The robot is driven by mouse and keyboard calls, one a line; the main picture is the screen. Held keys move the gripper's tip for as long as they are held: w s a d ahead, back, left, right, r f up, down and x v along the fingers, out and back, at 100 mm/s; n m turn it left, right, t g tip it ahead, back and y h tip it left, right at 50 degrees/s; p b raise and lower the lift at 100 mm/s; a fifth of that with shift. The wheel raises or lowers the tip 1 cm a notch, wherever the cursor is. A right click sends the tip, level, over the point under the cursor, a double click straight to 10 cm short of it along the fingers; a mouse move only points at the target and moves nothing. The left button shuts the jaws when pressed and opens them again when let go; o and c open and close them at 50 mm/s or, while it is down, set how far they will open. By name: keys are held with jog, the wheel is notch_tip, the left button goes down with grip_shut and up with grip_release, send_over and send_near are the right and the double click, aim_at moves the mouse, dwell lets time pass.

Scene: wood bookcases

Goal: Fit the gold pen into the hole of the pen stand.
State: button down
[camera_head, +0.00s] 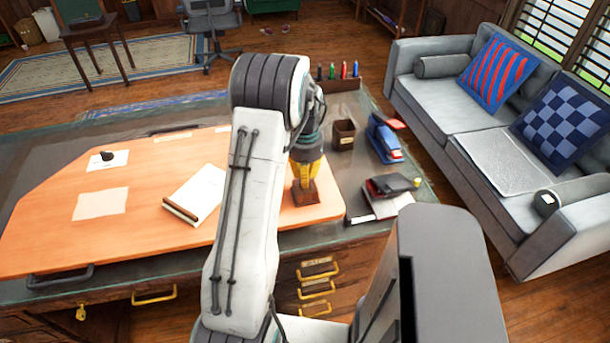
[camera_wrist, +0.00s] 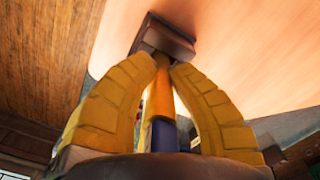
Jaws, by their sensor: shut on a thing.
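My gripper (camera_head: 306,176) points down over the right part of the orange desk board, directly above the brown pen stand (camera_head: 305,196). In the wrist view, its two yellow fingers (camera_wrist: 164,64) are closed around the gold pen (camera_wrist: 160,98), whose end nearer the palm is blue-purple. The pen runs between the fingers to the dark wooden stand (camera_wrist: 170,36), and its far end meets or overlaps the stand's near side. The hole is hidden, so I cannot tell whether the tip is inside it. The pen cannot be made out in the head view.
A notebook (camera_head: 196,194) lies left of the stand on the orange board (camera_head: 130,235). To the right are a brown cup (camera_head: 343,134), a blue stapler (camera_head: 383,142) and stacked books (camera_head: 388,203). A marker rack (camera_head: 340,86) stands behind. A grey sofa (camera_head: 440,98) is beyond the desk.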

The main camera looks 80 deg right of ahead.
jog(key=c, duration=1.3)
grip_release()
jog(key=shift+f, duration=0.1)
